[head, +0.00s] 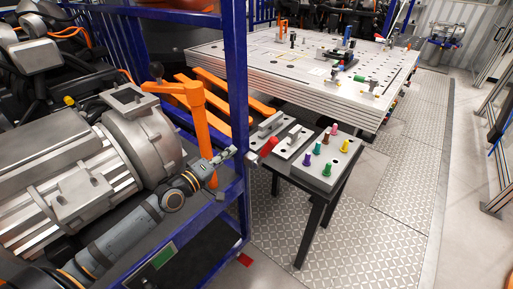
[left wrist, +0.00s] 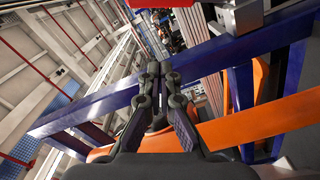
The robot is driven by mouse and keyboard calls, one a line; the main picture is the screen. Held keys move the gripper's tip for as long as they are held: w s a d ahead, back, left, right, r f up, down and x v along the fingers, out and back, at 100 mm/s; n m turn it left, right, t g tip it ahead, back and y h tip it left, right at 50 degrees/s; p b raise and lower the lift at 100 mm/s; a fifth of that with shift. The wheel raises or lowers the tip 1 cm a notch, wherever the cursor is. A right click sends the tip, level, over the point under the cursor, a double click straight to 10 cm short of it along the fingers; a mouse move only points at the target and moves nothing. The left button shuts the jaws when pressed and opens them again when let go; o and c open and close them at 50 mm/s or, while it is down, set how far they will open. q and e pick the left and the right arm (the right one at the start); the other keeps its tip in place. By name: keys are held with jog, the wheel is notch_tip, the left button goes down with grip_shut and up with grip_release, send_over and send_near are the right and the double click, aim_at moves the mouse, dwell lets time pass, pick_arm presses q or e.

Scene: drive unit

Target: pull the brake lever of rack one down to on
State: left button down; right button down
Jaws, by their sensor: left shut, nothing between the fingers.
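Rack one appears to be the blue frame (head: 238,90) that carries a large grey motor (head: 140,140); I see no label to confirm it. An upright orange bar (head: 200,125) with a short arm at its top stands beside the motor. A red grip (head: 268,147) shows just right of the blue post. I cannot tell which of these is the brake lever. My left gripper (head: 229,153) is shut and empty, near the blue post and right of the orange bar. In the left wrist view its fingertips (left wrist: 160,70) meet before a blue beam. My right gripper is out of view.
A small black stand (head: 308,215) with several coloured pegs is right of the post. A large metal worktable (head: 300,75) stands behind. Orange beams (head: 235,92) lie beyond the frame. The patterned floor (head: 370,200) to the right is clear. A blue beam (left wrist: 90,108) crosses the left wrist view.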

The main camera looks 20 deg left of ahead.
aim_at(266, 152)
pick_arm(q)
jog(key=w+d+f, duration=0.1)
jog(key=w+d, duration=0.5)
jog(key=w, duration=0.1)
jog(key=shift+w+d+f, duration=0.3)
jog(key=shift+w+d, duration=0.05)
jog(key=shift+w, duration=0.05)
